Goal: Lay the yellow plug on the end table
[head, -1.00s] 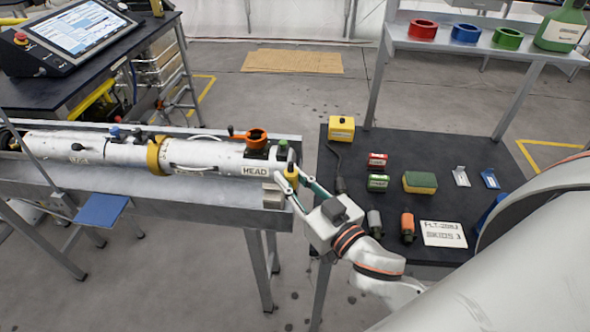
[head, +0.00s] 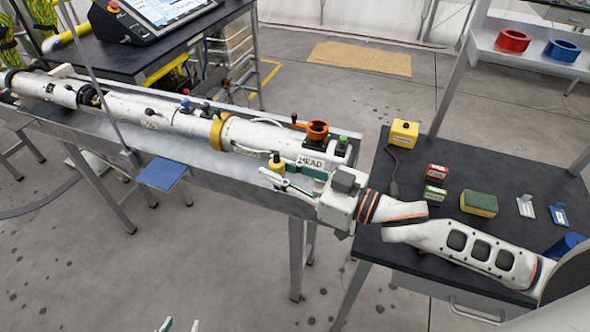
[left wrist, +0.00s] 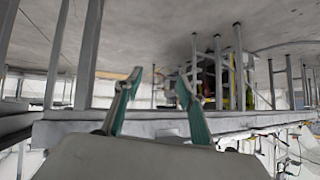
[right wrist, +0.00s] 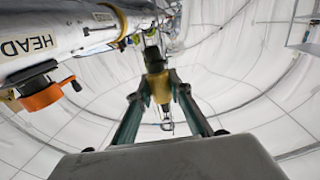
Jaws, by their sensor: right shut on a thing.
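The yellow plug (head: 277,165), with a dark top, is between the fingertips of my right gripper (head: 274,172). In the head view it appears in front of the white tube, left of the HEAD label; its height is hard to tell. The right wrist view shows the plug (right wrist: 160,88) pinched between both fingers (right wrist: 160,92). The end table (head: 500,170) is the black table at the right, under my right arm. My left gripper (head: 180,325) barely shows at the bottom edge; the left wrist view shows its fingers (left wrist: 157,90) apart and empty.
The long white tube (head: 170,118) lies in a metal trough left of the table. On the table are a yellow box (head: 403,133), a red box (head: 436,172), a green box (head: 435,195) and a sponge (head: 479,204). A shelf with rings (head: 513,41) stands behind.

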